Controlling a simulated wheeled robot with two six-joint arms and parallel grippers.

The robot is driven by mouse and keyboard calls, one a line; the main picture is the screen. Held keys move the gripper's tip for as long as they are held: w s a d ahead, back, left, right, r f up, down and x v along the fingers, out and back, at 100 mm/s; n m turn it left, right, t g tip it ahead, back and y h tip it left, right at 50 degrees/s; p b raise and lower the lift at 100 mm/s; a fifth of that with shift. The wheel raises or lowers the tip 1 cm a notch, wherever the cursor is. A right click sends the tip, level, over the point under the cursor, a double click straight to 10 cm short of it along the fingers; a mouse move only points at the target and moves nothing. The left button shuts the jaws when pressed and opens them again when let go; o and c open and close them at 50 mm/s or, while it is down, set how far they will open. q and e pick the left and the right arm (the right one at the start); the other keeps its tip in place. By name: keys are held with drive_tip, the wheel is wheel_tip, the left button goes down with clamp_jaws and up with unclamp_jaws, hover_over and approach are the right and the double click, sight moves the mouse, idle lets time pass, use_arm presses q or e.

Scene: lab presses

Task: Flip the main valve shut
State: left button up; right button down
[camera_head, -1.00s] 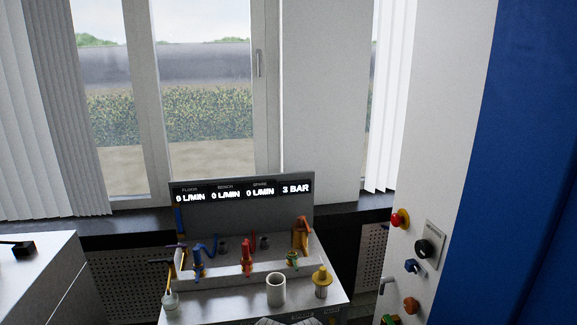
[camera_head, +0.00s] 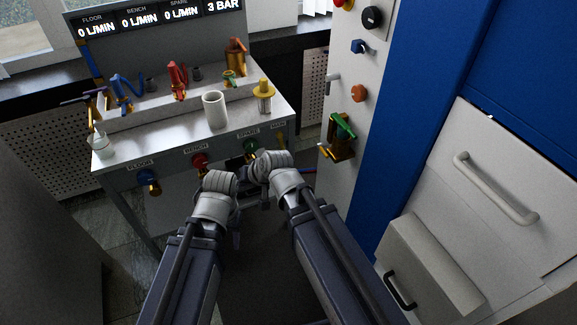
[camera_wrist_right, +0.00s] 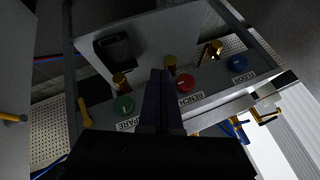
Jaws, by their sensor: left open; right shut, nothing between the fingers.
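The main valve appears as a yellow lever (camera_head: 283,139) under the MAIN label at the right end of the bench's front panel. The yellow lever (camera_wrist_right: 85,113) also shows at the left in the right wrist view, standing along the panel. My right gripper (camera_wrist_right: 158,75) is shut and empty, with its fingers in front of the panel between the SPARE and BENCH knobs, apart from the lever. In the head view it is largely hidden by its wrist, left of and below the lever. My left gripper (camera_head: 236,222) is open, low in front of the bench; its fingers are hard to make out.
The green SPARE knob (camera_wrist_right: 123,104), red BENCH knob (camera_wrist_right: 185,83) and blue FLOOR knob (camera_wrist_right: 238,63) share the panel. A white cup (camera_head: 215,109) and yellow-topped fitting (camera_head: 264,96) stand on the bench top. A green-handled valve (camera_head: 342,126) projects from the wall at right.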

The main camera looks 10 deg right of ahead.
drive_tip(key=w+d+f+m+t+y+b, duration=0.1)
drive_tip(key=w+d+f+m+t+b, duration=0.15)
drive_tip(key=w+f+t+b, duration=0.35)
drive_tip(key=m+t+h+b, duration=0.7)
drive_tip(key=m+b, duration=0.8)
drive_tip(key=b, duration=0.8)
approach(292, 141)
drive_tip(key=shift+n+g+h, duration=0.25)
drive_tip(key=shift+g+h, duration=0.25)
drive_tip(key=shift+h, duration=0.1)
drive_tip(key=w, duration=0.4)
drive_tip(key=w+r, duration=0.1)
drive_tip(key=w, duration=0.1)
drive_tip(key=shift+w+d, duration=0.1)
drive_tip(key=shift+d, duration=0.1)
use_arm(q)
wheel_tip(292, 141, down, 32)
drive_tip(key=shift+r, duration=0.15)
use_arm(e)
drive_tip(key=shift+s+a+f, duration=0.15)
drive_tip(key=shift+s+a, duration=0.05)
drive_tip(key=shift+a, duration=0.8)
